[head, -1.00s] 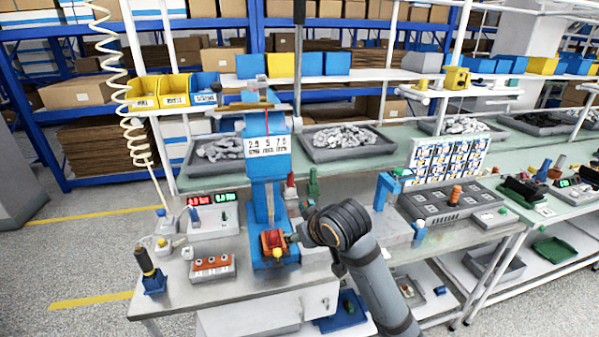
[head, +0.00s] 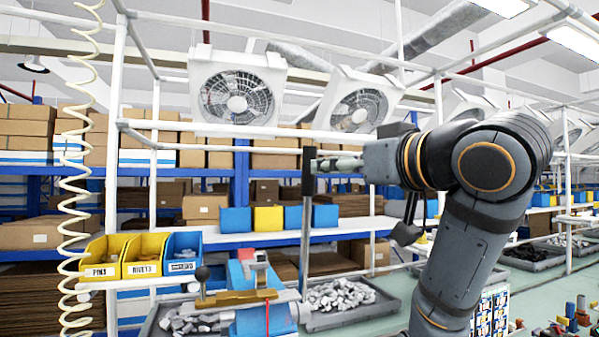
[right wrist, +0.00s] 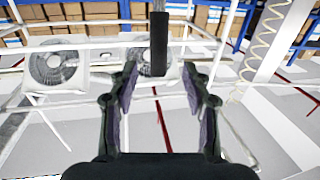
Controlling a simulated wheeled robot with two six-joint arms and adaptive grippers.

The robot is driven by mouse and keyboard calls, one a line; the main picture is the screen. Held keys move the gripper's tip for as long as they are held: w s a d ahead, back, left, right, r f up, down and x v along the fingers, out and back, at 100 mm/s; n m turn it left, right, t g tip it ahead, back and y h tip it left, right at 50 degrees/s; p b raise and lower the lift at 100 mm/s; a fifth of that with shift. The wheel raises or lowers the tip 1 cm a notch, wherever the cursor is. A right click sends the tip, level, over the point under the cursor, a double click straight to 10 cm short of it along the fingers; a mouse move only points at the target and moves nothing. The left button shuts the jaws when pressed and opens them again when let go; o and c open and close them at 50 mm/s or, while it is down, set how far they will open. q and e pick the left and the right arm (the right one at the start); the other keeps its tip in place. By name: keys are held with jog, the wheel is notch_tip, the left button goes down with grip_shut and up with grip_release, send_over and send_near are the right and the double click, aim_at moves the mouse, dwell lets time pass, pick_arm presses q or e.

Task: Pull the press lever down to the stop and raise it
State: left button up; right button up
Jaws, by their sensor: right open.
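The blue press (head: 258,318) shows only its top at the bottom of the head view. Its press lever (head: 305,235) stands upright, a grey rod with a black grip (head: 308,172) at its upper end. My right gripper (head: 338,163) is at grip height, just right of the grip and pointing left at it. In the right wrist view the black grip (right wrist: 160,62) shows between the two spread fingertips of my right gripper (right wrist: 160,68), with clear space on both sides. The gripper is open. My left gripper is not in view.
Yellow bins (head: 143,257) and a blue bin (head: 182,253) stand on a shelf at the left, near a coiled cream hose (head: 75,185). Grey trays of metal parts (head: 338,300) lie behind the press. White fans (head: 238,92) hang above. The air around the grip looks free.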

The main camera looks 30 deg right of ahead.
aim_at(309, 192)
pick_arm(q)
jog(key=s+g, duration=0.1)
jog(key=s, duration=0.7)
pick_arm(e)
jog(key=w+p, duration=0.1)
jog(key=w, duration=0.2)
jog(key=w+p, duration=0.1)
jog(key=w, duration=0.2)
jog(key=w+p, duration=0.1)
jog(key=w, duration=0.2)
jog(key=shift+w+d, duration=0.3)
jog(key=shift+w, duration=0.05)
jog(key=shift+s, duration=0.2)
jog(key=shift+c, duration=0.6)
jog(key=shift+w, duration=0.1)
jog(key=shift+c, duration=3.7)
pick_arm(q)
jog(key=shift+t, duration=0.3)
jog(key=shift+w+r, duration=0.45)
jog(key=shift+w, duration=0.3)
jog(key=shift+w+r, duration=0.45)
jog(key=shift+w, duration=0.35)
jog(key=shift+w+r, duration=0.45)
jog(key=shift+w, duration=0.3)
pick_arm(e)
grip_shut()
